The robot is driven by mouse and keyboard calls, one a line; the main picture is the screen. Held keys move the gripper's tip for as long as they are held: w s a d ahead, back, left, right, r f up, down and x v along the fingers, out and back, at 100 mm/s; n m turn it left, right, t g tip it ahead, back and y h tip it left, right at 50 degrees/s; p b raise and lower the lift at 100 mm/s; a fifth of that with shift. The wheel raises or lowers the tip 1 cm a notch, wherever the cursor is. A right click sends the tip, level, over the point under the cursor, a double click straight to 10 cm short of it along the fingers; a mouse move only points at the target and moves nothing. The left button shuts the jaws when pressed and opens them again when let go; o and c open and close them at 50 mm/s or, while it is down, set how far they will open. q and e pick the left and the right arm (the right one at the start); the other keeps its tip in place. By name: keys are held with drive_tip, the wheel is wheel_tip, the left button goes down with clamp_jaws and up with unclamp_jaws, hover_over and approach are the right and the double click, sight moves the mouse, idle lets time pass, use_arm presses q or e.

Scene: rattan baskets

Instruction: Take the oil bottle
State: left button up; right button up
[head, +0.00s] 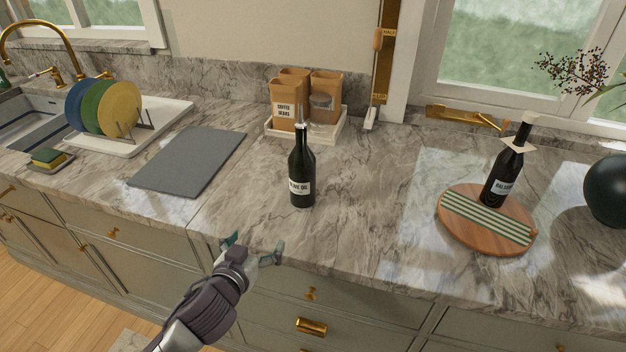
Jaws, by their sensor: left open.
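The oil bottle (302,175) is dark with a white label and stands upright on the marble counter, near the middle of the head view. Its label partly reads as olive oil. My left gripper (254,244) is open and empty at the counter's front edge. It is below and to the left of the bottle and apart from it, with its fingers spread toward the counter. My right gripper is not in the head view.
A dark balsamic bottle (503,176) stands on a round wooden board (460,232) at the right, beside a dark vase (608,190). A tray (340,128) with canisters is behind the oil bottle. A grey mat (190,160) lies left. Counter around the oil bottle is clear.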

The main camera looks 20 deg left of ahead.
sight(296, 174)
use_arm(q)
drive_tip(key=w+d+r+m+t+h, duration=0.1)
drive_tip(key=w+r, duration=0.1)
drive_tip(key=w, duration=0.2)
drive_tip(key=w+d+r+m+t+h+p, duration=0.1)
drive_tip(key=w+r+h, duration=0.1)
drive_tip(key=w, duration=0.3)
drive_tip(key=w+d+r+m+t+h+p, duration=0.1)
drive_tip(key=w+r+h, duration=0.1)
drive_tip(key=w, duration=0.3)
drive_tip(key=shift+w+d+r, duration=0.2)
drive_tip(key=shift+w+d, duration=0.05)
drive_tip(key=shift+w+r+p, duration=0.15)
drive_tip(key=shift+w+p, duration=0.15)
drive_tip(key=shift+w, duration=0.2)
drive_tip(key=x, duration=0.4)
drive_tip(key=shift+w+p, duration=0.2)
drive_tip(key=shift+p, duration=0.2)
drive_tip(key=shift+s, duration=0.1)
drive_tip(key=shift+c, duration=0.2)
